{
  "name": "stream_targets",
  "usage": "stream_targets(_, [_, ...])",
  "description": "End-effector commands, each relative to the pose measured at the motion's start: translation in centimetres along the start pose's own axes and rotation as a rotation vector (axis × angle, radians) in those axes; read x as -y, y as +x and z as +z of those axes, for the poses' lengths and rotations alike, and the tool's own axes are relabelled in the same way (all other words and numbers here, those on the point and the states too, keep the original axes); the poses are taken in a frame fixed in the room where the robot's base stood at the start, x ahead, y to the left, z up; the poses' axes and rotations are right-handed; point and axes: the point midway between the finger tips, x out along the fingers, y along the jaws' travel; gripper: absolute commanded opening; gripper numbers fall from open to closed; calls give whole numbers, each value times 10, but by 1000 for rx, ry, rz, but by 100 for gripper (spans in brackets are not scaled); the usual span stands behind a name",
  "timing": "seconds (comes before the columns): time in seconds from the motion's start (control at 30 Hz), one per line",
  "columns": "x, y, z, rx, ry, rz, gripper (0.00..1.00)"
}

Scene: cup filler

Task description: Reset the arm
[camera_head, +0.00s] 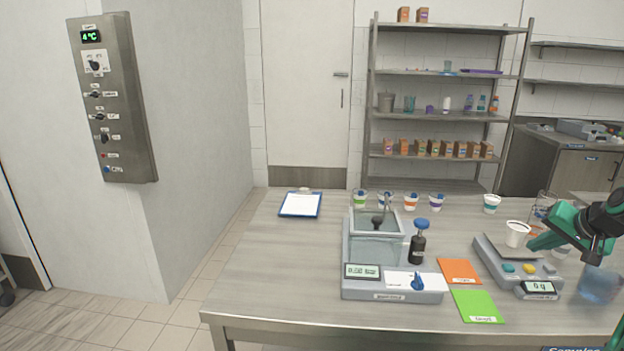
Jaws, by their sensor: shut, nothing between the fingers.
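My gripper (537,244) is at the right side of the picture, with green fingers that are shut and hold nothing. The fingertips are just right of a white cup (515,234), and I cannot tell whether they touch it. The cup stands upright on a grey scale (493,262) whose display reads 0 g. My dark wrist enters from the right edge.
The table (270,270) carries a grey filler device (376,245), a dark bottle with blue cap (417,245), orange (459,271) and green (476,306) cards, several cups along the back and a clipboard (301,204). A clear vessel (598,284) stands below my wrist. The left tabletop is free.

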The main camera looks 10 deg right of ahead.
Motion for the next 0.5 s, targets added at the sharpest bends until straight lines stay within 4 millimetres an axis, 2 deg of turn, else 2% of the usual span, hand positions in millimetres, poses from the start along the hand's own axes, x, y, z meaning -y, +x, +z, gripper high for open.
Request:
stream_targets(0.03, [10, -4, 15, 31, -32, 21, 0])
stream_targets(0.2, [26, -27, 78, 163, -129, 127, 0])
stream_targets(0.5, [26, -91, 186, 378, -247, 286, 0])
